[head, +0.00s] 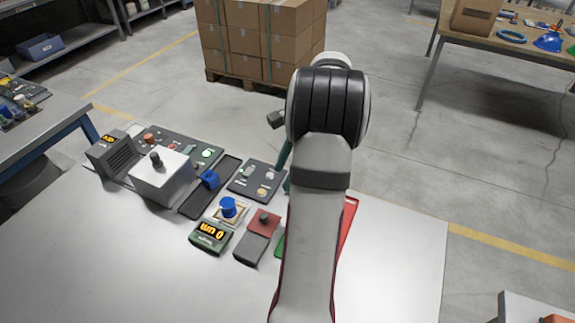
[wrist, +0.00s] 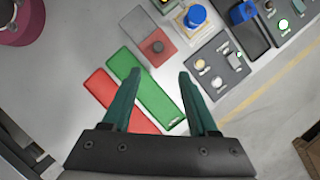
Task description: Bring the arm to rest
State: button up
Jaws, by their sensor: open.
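My gripper (wrist: 158,74) is open and empty in the wrist view, its two teal fingers spread apart. It hangs above the worktable, over a green flat pad (wrist: 147,93) and a red flat pad (wrist: 103,88). Both pads lie side by side and are partly covered by the fingers and the gripper body. In the head view my arm stands upright across the middle and hides most of the gripper; a teal finger shows just left of the arm. The pads show there only as slivers, the red one (head: 348,221) right of the arm.
Left of my arm stand a red-and-grey block with a knob (head: 257,247), a blue round piece (head: 228,207), a green display box (head: 211,237), a white box (head: 162,178), a black tray (head: 195,205) and dark panels (head: 257,180). The table's right side (head: 405,260) is clear. Cartons (head: 262,40) stand behind.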

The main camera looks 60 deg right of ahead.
jog(key=shift+v, duration=0.95)
jog(key=w+a+r+n+g, duration=0.1)
jog(key=w+a+r+n, duration=0.15)
jog(key=a, duration=0.45)
jog(key=w+a+r+n, duration=0.1)
jog(key=w+a+n, duration=0.25)
jog(key=a, duration=0.45)
jog(key=w+a+r+n+g, duration=0.1)
jog(key=w+a+r+n, duration=0.15)
jog(key=a, duration=0.45)
jog(key=s+a+f+n, duration=0.1)
jog(key=s+a+n, duration=0.5)
jog(key=a, duration=0.3)
jog(key=s+a+f+n+g+h, duration=0.1)
jog(key=s+a+f+n, duration=0.1)
jog(key=s+a+n, duration=0.5)
jog(key=a, duration=0.2)
jog(key=shift+a, duration=0.3)
jog(key=shift+f, duration=0.15)
jog(key=shift+c, duration=0.3)
